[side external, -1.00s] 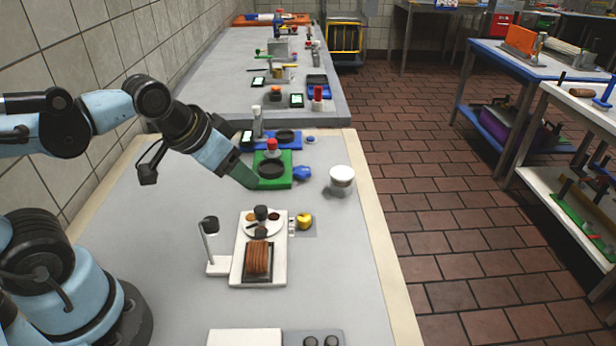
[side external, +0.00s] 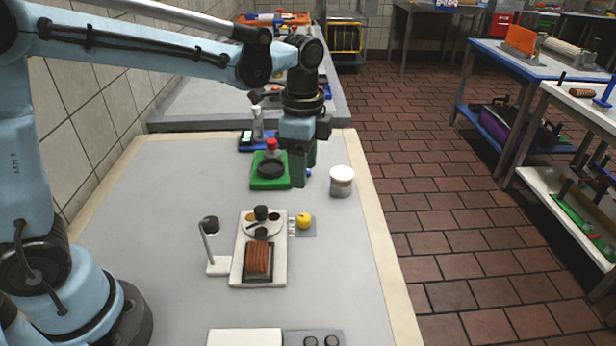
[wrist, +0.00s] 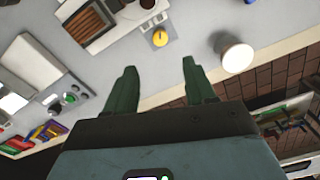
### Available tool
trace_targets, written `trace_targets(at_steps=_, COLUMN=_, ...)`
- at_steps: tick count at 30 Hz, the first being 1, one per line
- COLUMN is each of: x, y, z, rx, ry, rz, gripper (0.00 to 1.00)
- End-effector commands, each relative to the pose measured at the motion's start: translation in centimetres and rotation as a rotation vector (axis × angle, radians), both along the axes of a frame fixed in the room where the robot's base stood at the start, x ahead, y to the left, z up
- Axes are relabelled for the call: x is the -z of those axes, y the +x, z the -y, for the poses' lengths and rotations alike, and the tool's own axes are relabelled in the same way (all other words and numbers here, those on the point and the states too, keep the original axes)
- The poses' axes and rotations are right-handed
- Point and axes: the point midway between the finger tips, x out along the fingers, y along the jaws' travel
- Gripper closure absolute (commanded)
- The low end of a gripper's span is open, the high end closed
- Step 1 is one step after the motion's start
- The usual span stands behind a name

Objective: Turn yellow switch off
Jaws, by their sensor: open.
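The yellow switch (side external: 304,221) is a round knob on a small grey plate beside the white appliance (side external: 280,272) on the counter. It also shows in the wrist view (wrist: 160,38), just ahead of the fingertips, with a thin dark mark on its top. My gripper (side external: 304,175) points down, with its dark green fingers apart and nothing between them. It is above the counter, behind the switch in the side view and apart from it. The wrist view shows the two fingers (wrist: 159,66) spread wide.
A white cup (side external: 342,181) stands right of my gripper, near the counter's right edge. A green board (side external: 258,184) with a black pan is at its left. A thin lamp-like stand (side external: 211,245) is left of the appliance. The counter right of the switch is clear.

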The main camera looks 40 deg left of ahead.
Motion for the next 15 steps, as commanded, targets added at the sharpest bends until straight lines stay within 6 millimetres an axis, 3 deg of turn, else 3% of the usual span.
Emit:
trace_targets(at_steps=5, x=1.6, y=0.0, z=0.0, rx=0.000, ry=0.000, rz=0.000, gripper=0.45)
trace_targets(at_steps=15, x=7.1, y=0.0, z=0.0, rx=-0.002, ry=0.000, rz=0.001, gripper=0.45)
